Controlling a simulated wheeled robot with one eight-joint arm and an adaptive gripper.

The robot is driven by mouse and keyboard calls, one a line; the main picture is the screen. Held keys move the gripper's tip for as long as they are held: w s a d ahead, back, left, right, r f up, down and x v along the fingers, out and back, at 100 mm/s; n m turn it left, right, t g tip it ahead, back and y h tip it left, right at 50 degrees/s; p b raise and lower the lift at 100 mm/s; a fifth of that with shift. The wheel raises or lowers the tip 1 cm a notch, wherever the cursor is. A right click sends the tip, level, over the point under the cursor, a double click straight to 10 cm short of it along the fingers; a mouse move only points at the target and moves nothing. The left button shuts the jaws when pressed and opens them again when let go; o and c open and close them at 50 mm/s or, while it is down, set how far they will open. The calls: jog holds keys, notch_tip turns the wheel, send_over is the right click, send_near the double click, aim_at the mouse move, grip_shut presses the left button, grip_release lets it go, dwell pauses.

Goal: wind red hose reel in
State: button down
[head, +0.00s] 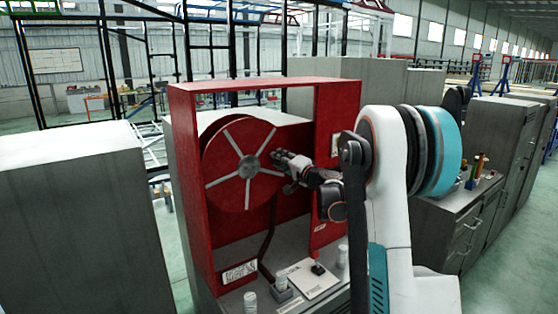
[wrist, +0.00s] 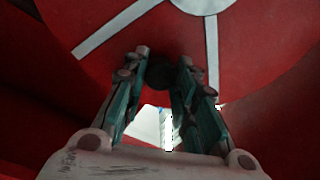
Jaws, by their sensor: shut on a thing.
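The red hose reel (head: 225,185) is a round red disc with grey spokes and a grey hub, upright inside a red open frame (head: 186,190). Its face with two pale spokes also fills the top of the wrist view (wrist: 100,40). My gripper (head: 278,157) is at the right rim of the disc. In the wrist view my gripper (wrist: 164,60) has its fingers around a dark round knob (wrist: 160,75) in front of the disc; I take it for the reel's handle. The fingers hide most of it in the head view. A dark hose (head: 267,240) hangs below the reel.
The frame stands on a grey cabinet top with a white plate bearing a black knob (head: 317,268) and small pale cylinders (head: 250,302). My arm passes by the frame's right post (head: 338,110). Grey cabinets stand left (head: 80,220) and right (head: 495,135).

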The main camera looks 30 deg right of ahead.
jog(key=shift+f+m+b, duration=0.7)
jog(key=shift+f+m, duration=0.5)
jog(key=c, duration=1.2)
grip_release()
jog(key=shift+f, duration=0.1)
jog(key=shift+c, duration=0.2)
jog(key=s, duration=1.2)
jog(key=shift+d+f, duration=0.15)
jog(key=shift+d, duration=0.05)
